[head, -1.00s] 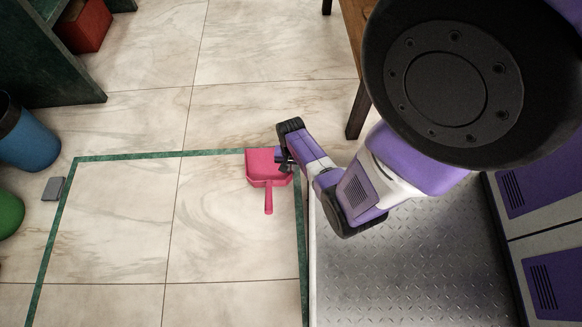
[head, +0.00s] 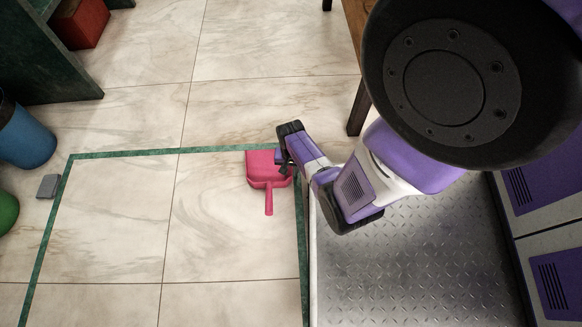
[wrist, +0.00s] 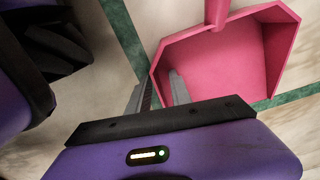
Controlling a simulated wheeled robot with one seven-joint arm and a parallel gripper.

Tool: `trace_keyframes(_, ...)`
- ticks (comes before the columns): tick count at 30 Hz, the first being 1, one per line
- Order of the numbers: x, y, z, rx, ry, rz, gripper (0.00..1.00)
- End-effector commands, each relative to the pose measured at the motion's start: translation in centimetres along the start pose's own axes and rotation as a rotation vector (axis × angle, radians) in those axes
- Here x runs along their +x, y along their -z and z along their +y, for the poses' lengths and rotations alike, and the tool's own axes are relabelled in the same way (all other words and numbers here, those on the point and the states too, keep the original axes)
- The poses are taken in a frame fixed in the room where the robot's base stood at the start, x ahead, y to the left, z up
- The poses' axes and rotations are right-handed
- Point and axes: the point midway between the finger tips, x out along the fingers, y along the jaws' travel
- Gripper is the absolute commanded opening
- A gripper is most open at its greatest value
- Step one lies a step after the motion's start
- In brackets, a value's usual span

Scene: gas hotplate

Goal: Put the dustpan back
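The pink dustpan (head: 262,160) is in the head view at the upper right part of the green-taped area, its handle towards the bottom of the picture. My gripper (head: 284,166) is at its right side. In the wrist view the dustpan (wrist: 212,62) fills the upper right. My gripper's fingers (wrist: 158,92) straddle its side wall, one outside and one inside the pan, and look shut on it. I cannot tell whether the pan touches the floor.
Green tape (head: 170,152) outlines a floor area, mostly bare inside. A blue bin (head: 24,138), a grey object (head: 48,186) and a green round object (head: 6,212) are at left. A red box (head: 82,24) is upper left. A wooden table leg (head: 358,108) stands near my arm.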

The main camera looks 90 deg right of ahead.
Motion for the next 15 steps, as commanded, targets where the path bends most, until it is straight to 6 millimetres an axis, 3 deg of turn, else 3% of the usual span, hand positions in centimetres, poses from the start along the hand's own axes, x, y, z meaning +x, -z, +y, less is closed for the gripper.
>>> trace_keyframes(8, -1.2, 0.0, 0.0, 0.000, 0.000, 0.001, 0.25)
trace_keyframes(15, -5.7, 0.0, 0.0, -0.001, 0.000, 0.001, 0.25)
